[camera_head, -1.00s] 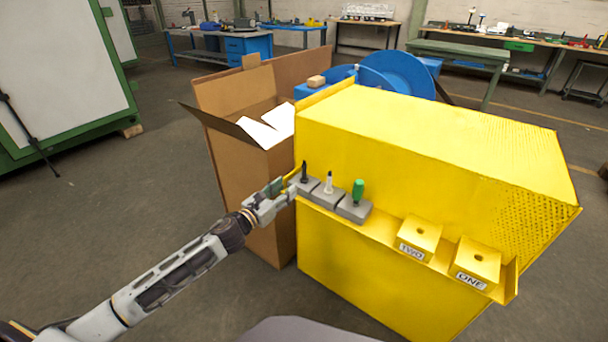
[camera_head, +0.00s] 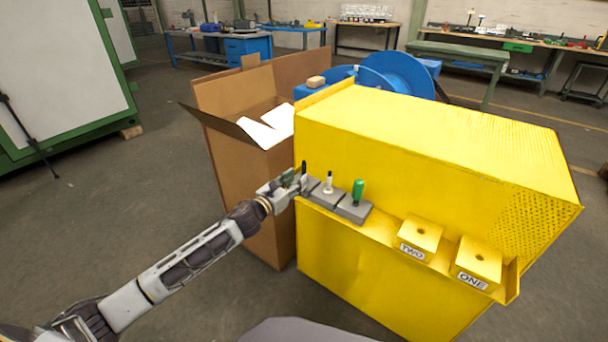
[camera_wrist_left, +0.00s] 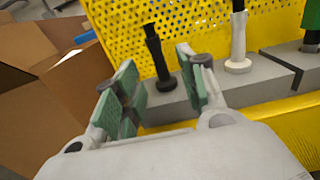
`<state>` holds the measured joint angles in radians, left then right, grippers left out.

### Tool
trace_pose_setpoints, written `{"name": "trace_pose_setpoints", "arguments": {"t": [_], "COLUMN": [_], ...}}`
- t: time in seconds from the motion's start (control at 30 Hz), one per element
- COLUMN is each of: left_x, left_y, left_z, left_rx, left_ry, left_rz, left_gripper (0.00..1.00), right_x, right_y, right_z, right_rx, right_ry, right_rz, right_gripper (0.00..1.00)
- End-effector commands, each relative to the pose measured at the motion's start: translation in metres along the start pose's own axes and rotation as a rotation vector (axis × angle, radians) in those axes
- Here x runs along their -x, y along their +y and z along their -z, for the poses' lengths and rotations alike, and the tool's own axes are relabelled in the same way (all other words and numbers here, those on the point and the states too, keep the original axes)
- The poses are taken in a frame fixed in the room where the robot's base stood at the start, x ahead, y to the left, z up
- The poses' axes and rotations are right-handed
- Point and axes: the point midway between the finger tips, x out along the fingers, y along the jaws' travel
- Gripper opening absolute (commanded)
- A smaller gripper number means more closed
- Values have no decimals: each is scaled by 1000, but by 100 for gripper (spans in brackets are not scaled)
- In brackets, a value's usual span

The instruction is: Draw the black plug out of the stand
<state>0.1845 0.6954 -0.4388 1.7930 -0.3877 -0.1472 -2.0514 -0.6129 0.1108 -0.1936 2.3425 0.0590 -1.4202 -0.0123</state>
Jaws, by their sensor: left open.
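The black plug (camera_head: 304,168) stands upright in the leftmost grey stand (camera_head: 311,183) on the ledge of the yellow housing. In the left wrist view the black plug (camera_wrist_left: 157,55) rises from its grey stand (camera_wrist_left: 178,105), beyond and between my fingers. My left gripper (camera_head: 294,182) is open and empty, close to the plug on its left side. In the left wrist view the green-padded fingers of my left gripper (camera_wrist_left: 160,85) are spread, with the plug nearer the right finger. I cannot tell whether they touch it. My right gripper is not in view.
A white plug (camera_head: 328,182) and a green plug (camera_head: 358,191) stand to the right in their own grey stands. Yellow blocks labelled TWO (camera_head: 419,238) and ONE (camera_head: 478,263) sit further right on the ledge. An open cardboard box (camera_head: 236,165) stands left of the housing.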

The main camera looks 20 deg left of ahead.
Motion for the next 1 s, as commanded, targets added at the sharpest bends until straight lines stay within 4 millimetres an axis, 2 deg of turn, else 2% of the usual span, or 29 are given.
{"name": "trace_pose_setpoints", "arguments": {"t": [0.6,1.0], "left_x": [-41,-51], "left_y": [0,0], "left_z": [0,0], "left_rx": [1,0], "left_ry": [-2,-1], "left_rz": [0,1], "left_gripper": [41,41], "right_x": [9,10], "right_y": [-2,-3], "right_z": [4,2], "right_rx": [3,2], "right_ry": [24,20], "right_rz": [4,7], "right_gripper": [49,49]}}
